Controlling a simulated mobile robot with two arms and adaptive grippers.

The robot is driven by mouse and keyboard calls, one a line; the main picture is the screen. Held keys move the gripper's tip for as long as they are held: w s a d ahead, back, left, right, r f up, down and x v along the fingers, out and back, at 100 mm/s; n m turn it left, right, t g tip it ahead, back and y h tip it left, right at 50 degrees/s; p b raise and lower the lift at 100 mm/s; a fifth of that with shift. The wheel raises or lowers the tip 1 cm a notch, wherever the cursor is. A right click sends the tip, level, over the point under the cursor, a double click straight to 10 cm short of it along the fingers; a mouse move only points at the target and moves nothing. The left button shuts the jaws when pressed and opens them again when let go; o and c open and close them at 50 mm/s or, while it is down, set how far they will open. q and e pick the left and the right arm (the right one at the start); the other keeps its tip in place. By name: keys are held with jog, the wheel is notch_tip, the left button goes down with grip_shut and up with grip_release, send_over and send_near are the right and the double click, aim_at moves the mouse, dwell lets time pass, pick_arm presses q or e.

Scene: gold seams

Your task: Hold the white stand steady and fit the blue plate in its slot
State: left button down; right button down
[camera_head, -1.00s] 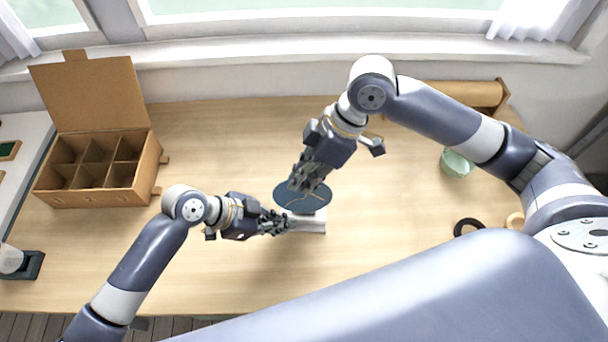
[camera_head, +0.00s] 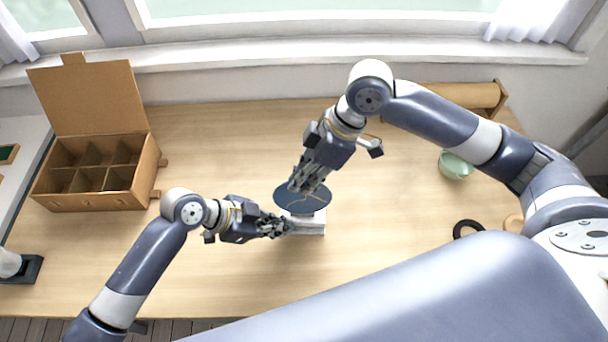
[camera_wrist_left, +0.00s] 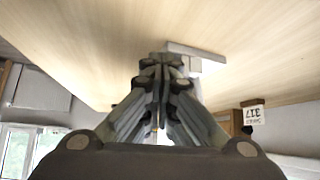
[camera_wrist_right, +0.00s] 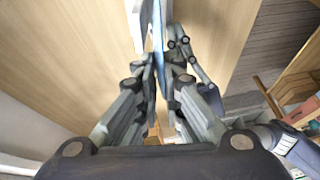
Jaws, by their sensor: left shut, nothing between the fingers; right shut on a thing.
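The blue plate (camera_head: 312,199), with gold seams, is in my right gripper (camera_head: 300,186), which is shut on it from above; in the right wrist view the plate (camera_wrist_right: 158,45) shows edge-on between the fingers. The white stand (camera_head: 312,226) is on the table just below the plate in the head view. Whether the plate's edge is in the slot cannot be told. My left gripper (camera_head: 284,226) is shut at the stand's left end, with nothing seen between its fingers. In the left wrist view the stand (camera_wrist_left: 205,62) shows just beyond the fingertips, partly hidden by them.
An open cardboard box (camera_head: 95,200) with compartments stands at the left of the table. A pale green bowl (camera_head: 455,165), a black ring (camera_head: 467,229) and a brown roll (camera_head: 465,96) are at the right. The table in front of the stand is clear.

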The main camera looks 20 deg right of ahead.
jog(key=shift+f, duration=2)
jog(key=c, duration=1.7)
grip_release()
jog(key=shift+o, duration=0.2)
jog(key=o, duration=0.4)
jog(key=shift+r, duration=4.05)
